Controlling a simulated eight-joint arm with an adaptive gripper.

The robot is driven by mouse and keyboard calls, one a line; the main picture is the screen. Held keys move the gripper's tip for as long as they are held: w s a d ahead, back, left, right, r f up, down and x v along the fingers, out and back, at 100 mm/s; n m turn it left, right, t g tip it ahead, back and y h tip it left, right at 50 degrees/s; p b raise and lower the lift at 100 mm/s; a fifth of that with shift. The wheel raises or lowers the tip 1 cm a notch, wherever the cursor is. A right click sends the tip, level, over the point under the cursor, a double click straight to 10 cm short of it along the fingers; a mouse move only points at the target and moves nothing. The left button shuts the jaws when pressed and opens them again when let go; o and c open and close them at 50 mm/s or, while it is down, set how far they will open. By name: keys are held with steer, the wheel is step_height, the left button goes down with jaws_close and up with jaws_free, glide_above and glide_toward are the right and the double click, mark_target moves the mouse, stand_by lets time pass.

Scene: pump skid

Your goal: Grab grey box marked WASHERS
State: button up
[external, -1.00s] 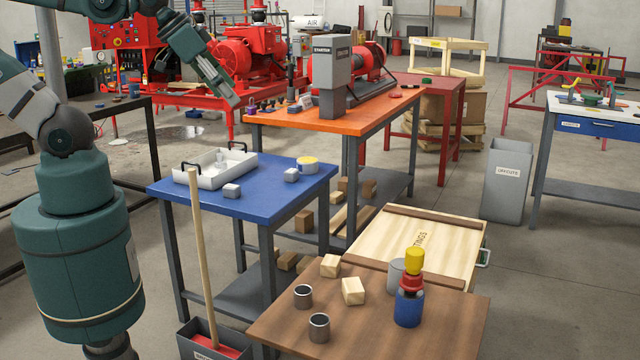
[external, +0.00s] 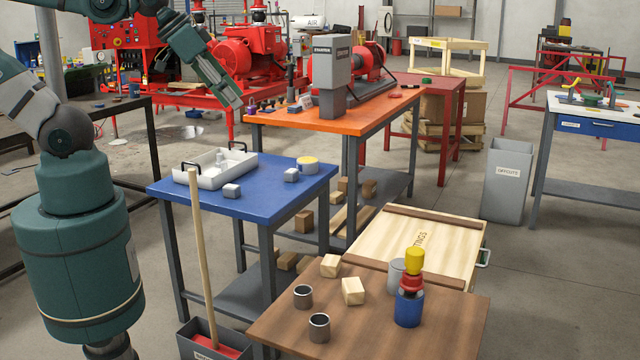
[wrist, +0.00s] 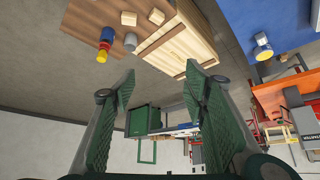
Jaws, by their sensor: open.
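Two small grey blocks or boxes sit on the blue table: one (external: 231,190) near the front edge, the other (external: 291,175) farther right beside a yellow-topped round tin. No lettering is readable on either. A dark grey open box (external: 196,338) with a partly cut-off label stands at the bottom edge, with red material inside; I cannot read the label as WASHERS. My gripper (external: 236,102) is raised above and behind the blue table, apart from these boxes. In the wrist view my gripper (wrist: 157,88) has its fingers wide apart with nothing between them.
A white tray (external: 213,177) with black handles is on the blue table (external: 262,205). A pole (external: 202,260) rises in front of it. The orange table (external: 375,115) carries a grey machine (external: 335,75). A brown table (external: 400,340) holds cups, wood blocks and a blue bottle.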

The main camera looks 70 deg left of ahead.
steer(key=shift+w+a, duration=0.1)
steer(key=shift+a, duration=0.05)
steer(key=w+a+f+m+g+y+b, duration=0.1)
steer(key=w+a+f, duration=0.2)
steer(key=a, duration=0.2)
steer(key=w+a+f+m+g+b, duration=0.1)
steer(key=w+a+f+b, duration=0.15)
steer(key=a, duration=0.35)
steer(key=m+g+h+b, duration=0.1)
steer(key=m+g+b, duration=0.4)
steer(key=m, duration=0.1)
glide_above(231, 186)
steer(key=f, duration=2.8)
steer(key=shift+w+d+f, duration=0.15)
steer(key=shift+w+f, duration=0.05)
steer(key=shift+f, duration=0.05)
steer(key=shift+s+a+f, duration=0.15)
steer(key=shift+a+f, duration=0.05)
steer(key=shift+f, duration=0.05)
steer(key=shift+f, duration=1.3)
